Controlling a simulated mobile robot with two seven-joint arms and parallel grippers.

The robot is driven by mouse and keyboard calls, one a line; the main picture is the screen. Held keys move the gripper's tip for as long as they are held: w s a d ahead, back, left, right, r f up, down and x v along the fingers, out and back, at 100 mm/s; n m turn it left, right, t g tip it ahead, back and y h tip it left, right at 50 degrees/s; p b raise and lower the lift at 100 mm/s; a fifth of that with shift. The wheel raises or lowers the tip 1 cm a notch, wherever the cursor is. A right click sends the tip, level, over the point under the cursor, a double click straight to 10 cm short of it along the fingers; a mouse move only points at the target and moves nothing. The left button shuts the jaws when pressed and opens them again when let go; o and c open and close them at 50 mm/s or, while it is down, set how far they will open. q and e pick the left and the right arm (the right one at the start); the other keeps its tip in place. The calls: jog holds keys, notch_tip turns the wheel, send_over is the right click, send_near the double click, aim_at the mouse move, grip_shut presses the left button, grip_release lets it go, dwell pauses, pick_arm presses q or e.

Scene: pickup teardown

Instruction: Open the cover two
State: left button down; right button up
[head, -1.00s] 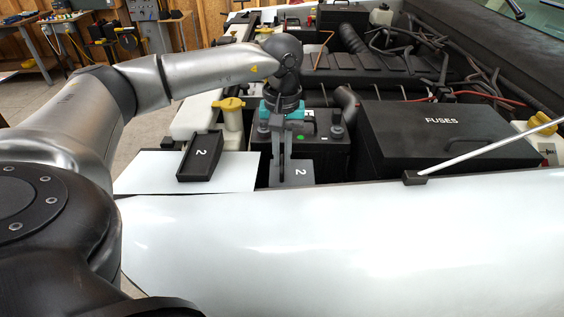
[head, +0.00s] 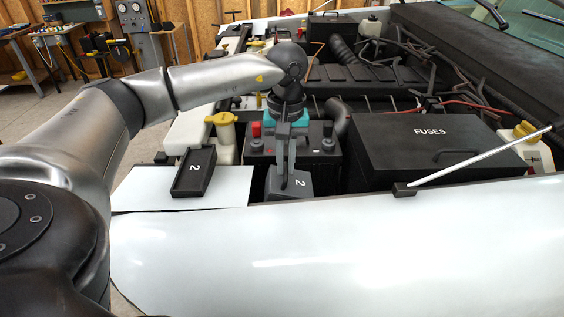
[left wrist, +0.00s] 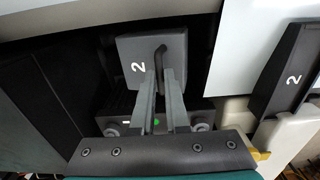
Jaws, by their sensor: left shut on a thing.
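Cover two is a dark grey cover marked "2" (head: 303,187), at the front edge of the engine bay, in front of the black battery (head: 322,165). My left gripper (head: 284,180) comes down over it from behind and is shut on the cover's dark handle. The left wrist view shows the cover's face (left wrist: 135,50) with the bent handle between the fingertips (left wrist: 161,72). The cover looks tilted; what lies beneath it is hidden. My right gripper is not in view.
A black open tray marked "2" (head: 205,182) lies on the white panel (head: 150,187) at left. The black fuse box (head: 430,152) stands at right. A pale prop rod (head: 470,162) slants above the white fender (head: 340,245). A yellow-capped reservoir (head: 222,125) stands behind the tray.

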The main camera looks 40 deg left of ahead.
aim_at(309, 184)
pick_arm(q)
jog(key=shift+w+d+r, duration=0.1)
dwell(0.3)
jog(key=shift+w+d+r+p, duration=0.4)
jog(key=shift+w+d, duration=0.35)
jog(key=shift+d, duration=0.2)
jog(key=shift+w+d+r, duration=0.1)
jog(key=shift+w+d, duration=0.05)
jog(key=shift+w+d+r, duration=0.1)
jog(key=shift+w+d, duration=0.65)
jog(key=shift+d, duration=0.1)
